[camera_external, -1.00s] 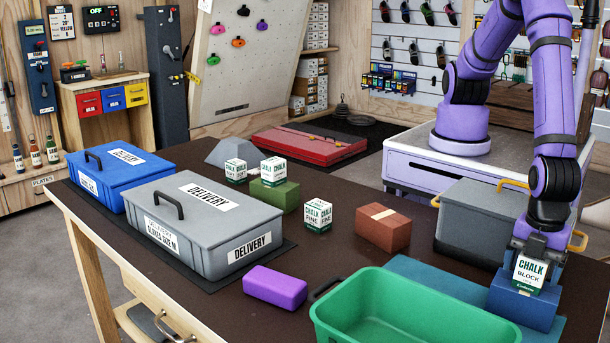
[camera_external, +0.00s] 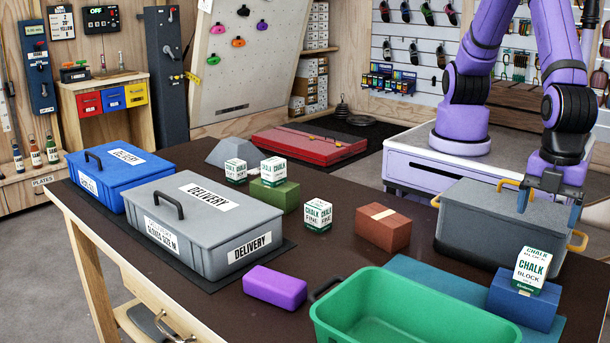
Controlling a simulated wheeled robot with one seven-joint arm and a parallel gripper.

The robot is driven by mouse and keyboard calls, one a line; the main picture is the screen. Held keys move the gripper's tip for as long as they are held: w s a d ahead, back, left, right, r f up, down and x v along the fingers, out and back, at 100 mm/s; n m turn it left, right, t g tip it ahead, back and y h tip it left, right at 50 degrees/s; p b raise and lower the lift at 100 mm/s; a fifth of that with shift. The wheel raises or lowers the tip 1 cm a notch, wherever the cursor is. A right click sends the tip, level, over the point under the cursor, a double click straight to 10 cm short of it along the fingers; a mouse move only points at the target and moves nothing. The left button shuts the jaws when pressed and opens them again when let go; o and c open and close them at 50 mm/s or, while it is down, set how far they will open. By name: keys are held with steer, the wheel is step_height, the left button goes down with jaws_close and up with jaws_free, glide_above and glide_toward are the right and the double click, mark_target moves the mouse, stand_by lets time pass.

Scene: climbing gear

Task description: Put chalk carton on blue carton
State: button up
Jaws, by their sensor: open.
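The chalk carton (camera_external: 531,269), a white box with green lettering reading "CHALK BLOCK", rests upright on top of the blue carton (camera_external: 524,300). The blue carton stands at the right end of the table, partly on a blue mat. My gripper (camera_external: 549,208) is open and empty, above and slightly right of the chalk carton and apart from it. Its far finger is partly hidden.
A green tub (camera_external: 415,315) stands left of the blue carton, and a grey bin (camera_external: 484,225) with yellow handles stands behind it. A brown block (camera_external: 383,228), another chalk box (camera_external: 318,215) and a purple block (camera_external: 275,287) are further left.

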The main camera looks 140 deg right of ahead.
steer(key=shift+r, duration=0.15)
steer(key=s+d+r+t+y, duration=0.1)
steer(key=s+d+r, duration=0.2)
steer(key=d+r, duration=0.75)
steer(key=s+d+r+t, duration=0.1)
steer(key=s+d+r, duration=0.2)
steer(key=d+r, duration=0.75)
steer(key=s+d+r+t, duration=0.1)
steer(key=s+d+r, duration=0.2)
steer(key=s+d, duration=0.4)
steer(key=s+d+r+t+h, duration=0.1)
steer(key=s+d+r+t, duration=0.1)
steer(key=s+d, duration=0.6)
steer(key=s+r, duration=0.1)
steer(key=s, duration=0.6)
steer(key=shift+s+r, duration=0.2)
steer(key=shift+s, duration=0.1)
